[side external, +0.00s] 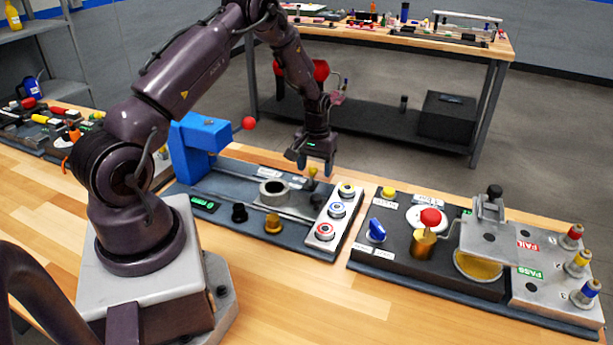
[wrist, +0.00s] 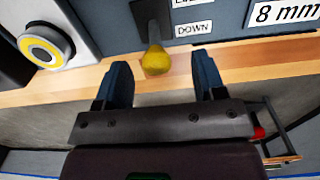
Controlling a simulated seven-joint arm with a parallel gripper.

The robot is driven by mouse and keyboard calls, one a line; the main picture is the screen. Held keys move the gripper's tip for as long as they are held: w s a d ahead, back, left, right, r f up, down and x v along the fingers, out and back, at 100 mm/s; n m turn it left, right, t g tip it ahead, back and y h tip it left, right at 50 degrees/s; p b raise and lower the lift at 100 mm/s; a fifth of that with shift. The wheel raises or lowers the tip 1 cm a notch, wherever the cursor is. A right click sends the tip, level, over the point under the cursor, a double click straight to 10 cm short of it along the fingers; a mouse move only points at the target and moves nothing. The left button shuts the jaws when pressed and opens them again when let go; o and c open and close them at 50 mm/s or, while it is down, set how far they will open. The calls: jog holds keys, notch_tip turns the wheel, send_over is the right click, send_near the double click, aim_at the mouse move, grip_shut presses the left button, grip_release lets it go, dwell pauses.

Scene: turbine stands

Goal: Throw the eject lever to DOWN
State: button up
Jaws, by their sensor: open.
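The eject lever has a yellow knob and stands on the left grey panel; in the side external view its knob (side external: 312,171) is just below my gripper (side external: 311,168). In the wrist view the yellow knob (wrist: 156,60) shows at the end of a dark slot plate, beside a label reading DOWN (wrist: 195,28). Another label above it is cut off. My gripper (wrist: 162,85) is open, one finger on each side of the knob in the picture, with gaps on both sides. I cannot tell how far the fingertips are above the knob.
A yellow-ringed button (wrist: 46,47) is left of the lever in the wrist view. On the panel stand a blue press frame (side external: 196,148), a grey ring (side external: 273,191) and a button block (side external: 333,212). A second panel (side external: 380,262) lies to the right.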

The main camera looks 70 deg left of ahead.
notch_tip(320, 180, up, 7)
dwell(0.8)
jog(key=s+d+r+m+t, duration=0.2)
jog(key=s+d+r+m, duration=0.2)
jog(key=s+d+r, duration=0.5)
jog(key=s+d+r+m+t, duration=0.3)
jog(key=s+d+r, duration=0.6)
jog(key=d+r, duration=0.6)
jog(key=shift+s+d+r+m+t, duration=0.3)
jog(key=shift+s+d+m, duration=0.15)
jog(key=shift+m, duration=0.55)
